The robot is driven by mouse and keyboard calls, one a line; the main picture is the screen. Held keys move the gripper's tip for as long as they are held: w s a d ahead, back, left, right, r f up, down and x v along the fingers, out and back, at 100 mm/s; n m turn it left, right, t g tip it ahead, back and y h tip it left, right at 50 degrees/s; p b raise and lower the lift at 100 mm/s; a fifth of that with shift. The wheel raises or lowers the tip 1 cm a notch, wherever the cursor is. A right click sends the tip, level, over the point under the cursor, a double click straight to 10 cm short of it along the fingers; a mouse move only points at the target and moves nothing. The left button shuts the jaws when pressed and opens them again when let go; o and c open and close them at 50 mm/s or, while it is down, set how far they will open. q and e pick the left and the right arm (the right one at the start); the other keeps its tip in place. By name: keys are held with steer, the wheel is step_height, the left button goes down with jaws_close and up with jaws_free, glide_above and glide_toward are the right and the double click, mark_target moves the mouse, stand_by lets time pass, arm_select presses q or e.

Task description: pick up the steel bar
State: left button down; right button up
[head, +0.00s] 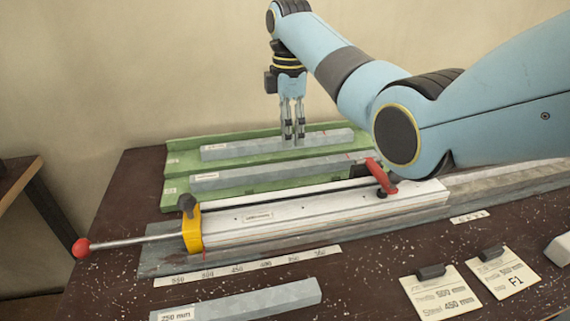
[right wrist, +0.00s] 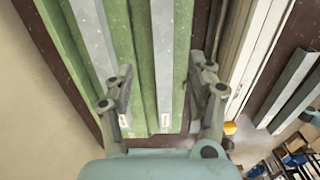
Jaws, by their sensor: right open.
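Two grey bars lie in a green rack (head: 175,168): a far bar (head: 230,150) and a near bar (head: 230,178). A shorter grey bar (head: 240,302), labelled 250 mm, lies at the front of the bench. I cannot tell by looks which one is the steel bar. My right gripper (head: 294,137) is open and points down over the rack. In the right wrist view its fingers (right wrist: 160,82) stand on either side of the near bar (right wrist: 164,50), apart from it. The far bar (right wrist: 92,35) is left of the fingers. My left gripper is not in view.
A long white profile clamp (head: 310,212) with a yellow stop (head: 192,229) and a red handle (head: 380,176) lies in front of the rack. Two cards (head: 442,293) (head: 503,275) lie at the front right.

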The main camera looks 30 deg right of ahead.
mark_target(290, 165)
steer(key=shift+s+f, duration=0.25)
steer(key=shift+f, duration=1)
steer(key=shift+w+f, duration=0.1)
steer(key=shift+f, duration=0.25)
step_height(290, 165, down, 4)
steer(key=shift+f, duration=0.6)
steer(key=shift+c, duration=1.6)
steer(key=c, duration=0.4)
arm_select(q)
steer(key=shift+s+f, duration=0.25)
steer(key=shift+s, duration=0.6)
arm_select(e)
jaws_close()
steer(key=shift+r, duration=0.1)
